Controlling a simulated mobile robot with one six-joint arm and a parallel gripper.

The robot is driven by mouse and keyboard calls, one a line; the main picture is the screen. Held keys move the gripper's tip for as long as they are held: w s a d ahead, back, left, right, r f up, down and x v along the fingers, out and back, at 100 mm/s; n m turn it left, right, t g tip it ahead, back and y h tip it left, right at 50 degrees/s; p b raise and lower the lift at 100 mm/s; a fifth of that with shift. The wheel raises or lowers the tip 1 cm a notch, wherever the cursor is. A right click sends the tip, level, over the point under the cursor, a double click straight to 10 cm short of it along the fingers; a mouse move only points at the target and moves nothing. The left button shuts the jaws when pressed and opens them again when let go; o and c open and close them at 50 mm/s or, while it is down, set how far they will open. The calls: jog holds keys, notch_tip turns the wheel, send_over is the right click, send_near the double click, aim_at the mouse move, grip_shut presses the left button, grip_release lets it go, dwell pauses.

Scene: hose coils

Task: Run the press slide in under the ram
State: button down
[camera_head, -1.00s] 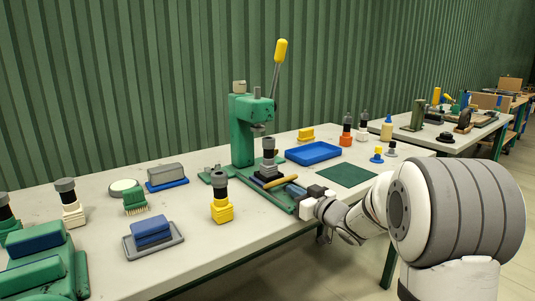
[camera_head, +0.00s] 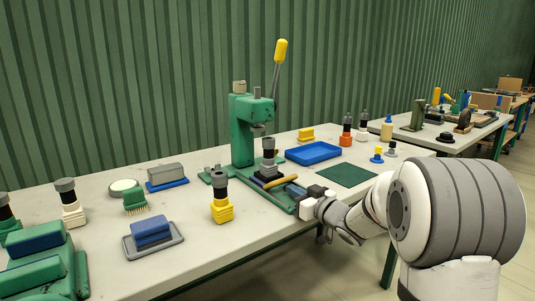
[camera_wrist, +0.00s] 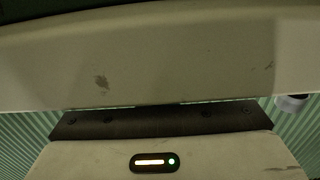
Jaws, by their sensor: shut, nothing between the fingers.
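The green press (camera_head: 243,130) stands on the table with its yellow-tipped lever (camera_head: 281,52) raised. Its ram (camera_head: 259,127) hangs above the base. The slide (camera_head: 268,176) is a dark carriage on the green base track (camera_head: 262,192), in front of the column. A black and grey part (camera_head: 268,158) stands upright on it. A tan bar (camera_head: 284,181) lies at the slide's front. My gripper (camera_head: 298,193) is shut and empty at the front end of the track, close to the tan bar. I cannot tell whether they touch. The wrist view shows mostly pale, dark-barred surfaces up close.
A yellow-based part (camera_head: 221,205) stands left of the track. A blue tray (camera_head: 313,153) and a dark green mat (camera_head: 347,175) lie to the right. A grey tray with a blue block (camera_head: 151,232) is at front left. The table's front edge is near my arm.

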jog(key=shift+w+a, duration=0.1)
jog(key=shift+w, duration=0.05)
dwell(0.4)
jog(key=shift+w+a, duration=0.3)
jog(key=shift+w, duration=0.15)
dwell(0.3)
jog(key=shift+v, duration=2.6)
